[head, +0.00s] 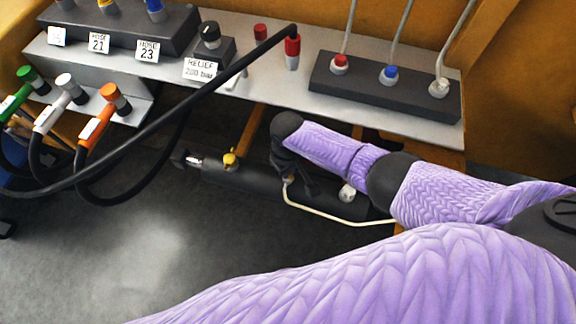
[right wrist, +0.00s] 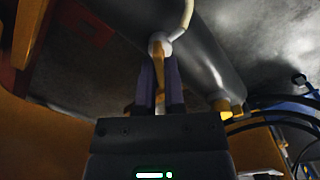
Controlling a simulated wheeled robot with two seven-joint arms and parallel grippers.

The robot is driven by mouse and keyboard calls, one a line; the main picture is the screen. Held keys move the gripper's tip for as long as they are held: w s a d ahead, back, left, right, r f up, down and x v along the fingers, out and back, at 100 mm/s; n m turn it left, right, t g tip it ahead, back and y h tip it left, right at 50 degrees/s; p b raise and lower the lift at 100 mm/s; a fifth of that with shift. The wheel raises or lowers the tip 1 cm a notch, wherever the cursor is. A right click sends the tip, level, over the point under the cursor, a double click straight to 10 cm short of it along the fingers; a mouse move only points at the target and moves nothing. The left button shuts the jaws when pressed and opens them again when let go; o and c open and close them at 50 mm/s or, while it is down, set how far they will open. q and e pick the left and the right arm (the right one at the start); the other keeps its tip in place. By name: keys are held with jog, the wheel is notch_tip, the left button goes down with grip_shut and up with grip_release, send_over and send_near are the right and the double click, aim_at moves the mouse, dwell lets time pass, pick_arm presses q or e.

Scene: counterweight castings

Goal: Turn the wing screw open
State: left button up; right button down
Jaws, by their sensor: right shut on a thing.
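My right gripper (head: 296,172) points down at the dark cylinder (head: 240,183) under the shelf. In the right wrist view its two fingers (right wrist: 160,90) are shut on a narrow brass-coloured piece, which looks like the wing screw (right wrist: 158,68). This piece stands at a pale round fitting (right wrist: 159,44), where a cream pipe (right wrist: 184,18) meets the cylinder. In the head view the gripper and wrist hide most of the screw. I cannot tell how far it is turned. My left gripper is not in view.
A yellow fitting (head: 230,159) sits on the cylinder's left part. The grey shelf (head: 270,92) above carries a relief block (head: 208,50) and a lever block (head: 385,88). A black hose (head: 160,133) crosses the left side. The floor (head: 110,245) at lower left is clear.

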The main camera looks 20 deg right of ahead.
jog(key=n, duration=0.2)
jog(key=shift+n, duration=0.4)
jog(key=n, duration=0.2)
jog(key=shift+n, duration=0.4)
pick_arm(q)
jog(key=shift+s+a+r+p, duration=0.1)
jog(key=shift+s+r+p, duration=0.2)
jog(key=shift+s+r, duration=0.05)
pick_arm(e)
jog(key=shift+n, duration=0.8)
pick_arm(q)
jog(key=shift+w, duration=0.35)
pick_arm(e)
jog(key=c, duration=0.7)
grip_release()
jog(key=shift+a, duration=0.1)
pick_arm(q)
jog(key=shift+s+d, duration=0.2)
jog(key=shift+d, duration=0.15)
